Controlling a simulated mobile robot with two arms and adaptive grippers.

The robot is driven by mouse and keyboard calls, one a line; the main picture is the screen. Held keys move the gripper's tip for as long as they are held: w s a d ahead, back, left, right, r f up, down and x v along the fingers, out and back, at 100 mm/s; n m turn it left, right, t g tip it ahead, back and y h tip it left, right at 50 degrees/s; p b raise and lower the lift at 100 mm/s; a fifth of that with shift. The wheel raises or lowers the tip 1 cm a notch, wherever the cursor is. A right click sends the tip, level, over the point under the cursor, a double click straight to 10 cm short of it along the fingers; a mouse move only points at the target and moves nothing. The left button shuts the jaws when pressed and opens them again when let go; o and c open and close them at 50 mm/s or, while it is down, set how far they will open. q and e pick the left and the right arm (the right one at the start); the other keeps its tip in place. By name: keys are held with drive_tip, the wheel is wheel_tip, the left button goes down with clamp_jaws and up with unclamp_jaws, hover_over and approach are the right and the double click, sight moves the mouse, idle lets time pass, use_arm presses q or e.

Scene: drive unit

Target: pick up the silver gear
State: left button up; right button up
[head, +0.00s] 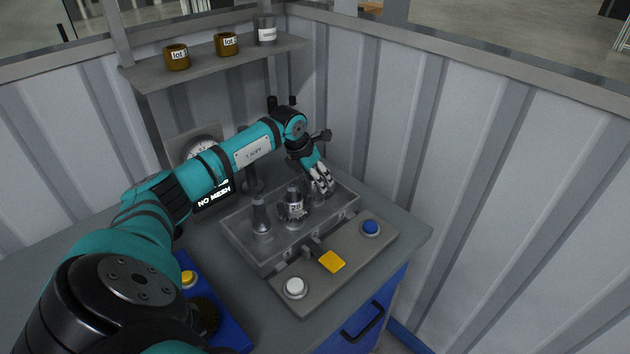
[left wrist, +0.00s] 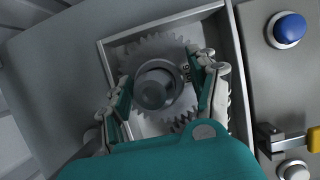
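The silver gear (left wrist: 151,47) shows in the left wrist view as a pale toothed disc with a round ring hub, lying in the end compartment of a grey tray (head: 270,262). My left gripper (head: 322,186) reaches down into the far right end of that tray in the head view and mostly hides this gear there. In the left wrist view the fingers of the left gripper (left wrist: 162,72) are spread on either side of the hub. Whether a finger touches it I cannot tell. My right gripper is not in view.
A dark part marked 28 (head: 294,207) and another upright part (head: 261,218) stand in the tray. A panel in front has a blue button (head: 370,228), a white button (head: 295,287) and a yellow tab (head: 332,261). A shelf (head: 215,60) with cups hangs behind.

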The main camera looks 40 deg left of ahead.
use_arm(q)
drive_tip(key=c, duration=0.7)
drive_tip(key=shift+r, duration=0.1)
